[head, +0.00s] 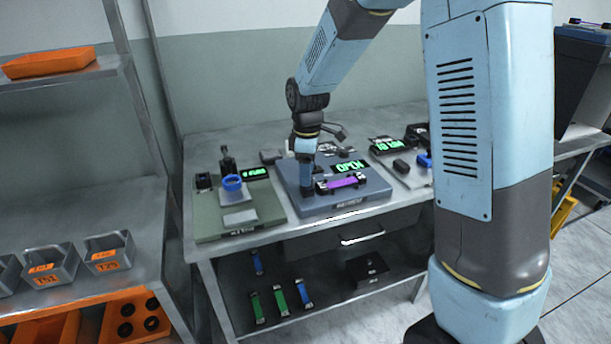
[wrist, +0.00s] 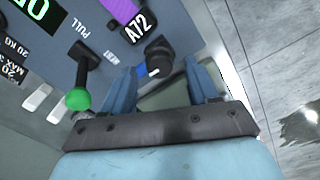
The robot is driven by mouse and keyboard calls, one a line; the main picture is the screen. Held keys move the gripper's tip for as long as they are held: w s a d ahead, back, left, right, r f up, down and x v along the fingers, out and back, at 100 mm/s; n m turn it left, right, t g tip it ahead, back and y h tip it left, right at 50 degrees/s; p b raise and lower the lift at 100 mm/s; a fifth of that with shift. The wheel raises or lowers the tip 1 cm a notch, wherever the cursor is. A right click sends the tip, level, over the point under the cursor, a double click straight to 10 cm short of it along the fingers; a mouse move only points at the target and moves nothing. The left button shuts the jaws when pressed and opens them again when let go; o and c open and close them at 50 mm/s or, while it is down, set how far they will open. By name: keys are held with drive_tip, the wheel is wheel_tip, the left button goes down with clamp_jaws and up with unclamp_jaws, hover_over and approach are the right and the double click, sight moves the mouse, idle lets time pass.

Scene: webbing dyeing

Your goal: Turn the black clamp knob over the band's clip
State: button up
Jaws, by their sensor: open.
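The purple band (head: 345,183) lies across the front of the blue-grey fixture (head: 345,206), with dark ends. In the wrist view its purple webbing (wrist: 120,10) ends at a black clip marked A72 (wrist: 138,27). The black clamp knob (wrist: 158,52), with a white mark, sits beside that clip, near a label that seems to read REST. My gripper (wrist: 163,72) is open, its two blue fingers apart on either side of the knob's near end. Contact cannot be told. In the head view my gripper (head: 306,188) points down at the band's left end and hides the knob.
A display (head: 350,166) on the fixture reads OPEN. A green-tipped lever (wrist: 78,98) marked PULL stands left of my fingers.

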drive_tip(key=shift+f, duration=0.95)
drive_tip(key=shift+c, duration=0.4)
drive_tip(key=c, duration=0.9)
drive_tip(key=shift+a, duration=0.2)
drive_tip(key=shift+c, duration=0.3)
drive_tip(key=shift+d, duration=0.15)
